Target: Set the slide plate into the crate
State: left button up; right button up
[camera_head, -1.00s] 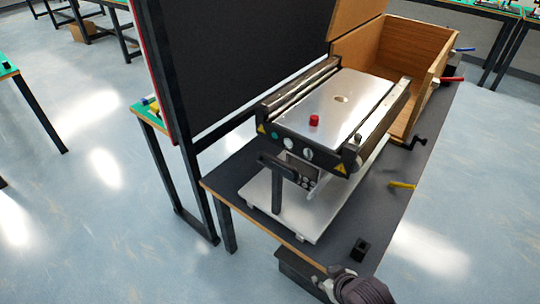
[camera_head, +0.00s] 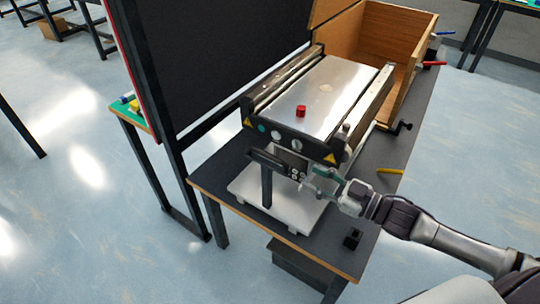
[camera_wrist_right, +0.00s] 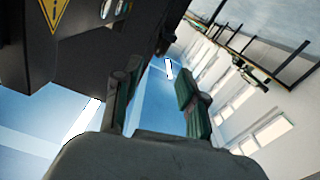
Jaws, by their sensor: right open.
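A flat, shiny silver plate (camera_head: 335,82), which looks like the slide plate, lies on top of the conveyor machine (camera_head: 290,140). A red knob (camera_head: 300,111) stands near its front edge. The open wooden crate (camera_head: 420,48) is behind the machine at the back right. My right gripper (camera_head: 312,184) is at the machine's front right corner, below the level of the plate. In the right wrist view its two green-padded fingers (camera_wrist_right: 157,98) are apart with nothing between them. The plate and crate cannot be made out there. My left gripper is out of view.
The machine stands on a white base (camera_head: 280,207) on a dark table (camera_head: 225,170). A black board (camera_head: 210,60) rises on its left. A yellow handle (camera_head: 391,171), a black block (camera_head: 352,239) and a black crank (camera_head: 404,126) are along the table's right side.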

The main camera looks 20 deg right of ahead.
aim_at(270, 154)
jog(key=x, duration=0.9)
jog(key=p+x, duration=0.1)
jog(key=x, duration=0.3)
jog(key=shift+w+a+r, duration=0.25)
jog(key=shift+w+r, duration=0.05)
grip_shut()
